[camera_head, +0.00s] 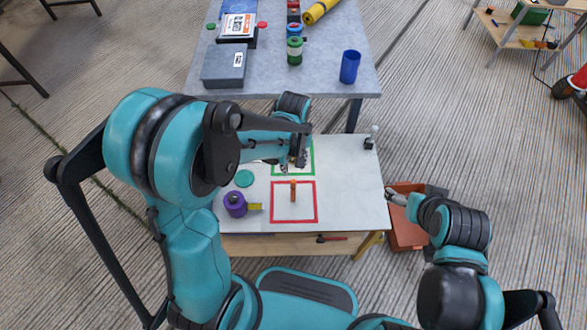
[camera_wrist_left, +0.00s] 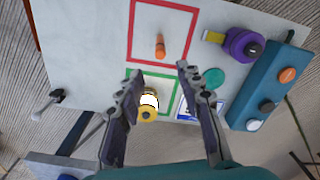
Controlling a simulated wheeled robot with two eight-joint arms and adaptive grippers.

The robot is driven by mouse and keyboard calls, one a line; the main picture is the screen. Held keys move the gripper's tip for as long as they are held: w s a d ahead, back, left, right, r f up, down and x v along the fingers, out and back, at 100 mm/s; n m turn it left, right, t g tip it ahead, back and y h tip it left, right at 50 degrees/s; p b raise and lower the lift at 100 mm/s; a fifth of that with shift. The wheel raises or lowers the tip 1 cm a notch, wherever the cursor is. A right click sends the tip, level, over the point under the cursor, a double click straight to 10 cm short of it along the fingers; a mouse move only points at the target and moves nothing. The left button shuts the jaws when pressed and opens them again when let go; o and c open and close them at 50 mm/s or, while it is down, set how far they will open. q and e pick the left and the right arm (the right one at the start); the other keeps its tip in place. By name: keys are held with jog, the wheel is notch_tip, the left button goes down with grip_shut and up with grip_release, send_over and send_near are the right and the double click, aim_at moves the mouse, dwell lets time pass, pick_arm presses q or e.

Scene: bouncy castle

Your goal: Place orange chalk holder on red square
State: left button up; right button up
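The orange chalk holder (camera_head: 293,190) stands inside the red square (camera_head: 316,203) on the white tabletop. In the left wrist view the orange chalk holder (camera_wrist_left: 160,46) is inside the red square (camera_wrist_left: 131,35), apart from its outline. My left gripper (camera_head: 297,162) is over the green square (camera_head: 311,158), behind the chalk holder. In the left wrist view my left gripper (camera_wrist_left: 161,72) has its fingers spread, with nothing held between them. My right gripper (camera_head: 391,195) is by the table's right edge, away from the chalk holder; its fingers are too small to judge.
A purple tape measure (camera_head: 235,204) and teal disc (camera_head: 244,178) lie left of the squares. A yellow-and-white item (camera_wrist_left: 148,107) is by the green square. A blue box with buttons (camera_wrist_left: 266,88) is nearby. An orange crate (camera_head: 405,236) stands right of the table.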

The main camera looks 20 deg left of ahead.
pick_arm(q)
jog(key=s+a+r+m+t, duration=0.2)
jog(key=s+r+m+t, duration=0.1)
jog(key=r, duration=0.4)
jog(key=s+a+r+m+t, duration=0.2)
jog(key=s+r+m+t, duration=0.2)
jog(key=s+r, duration=0.3)
jog(key=shift+a+r+m, duration=0.35)
jog(key=shift+r+m, duration=0.05)
jog(key=shift+s, duration=0.1)
dwell(0.6)
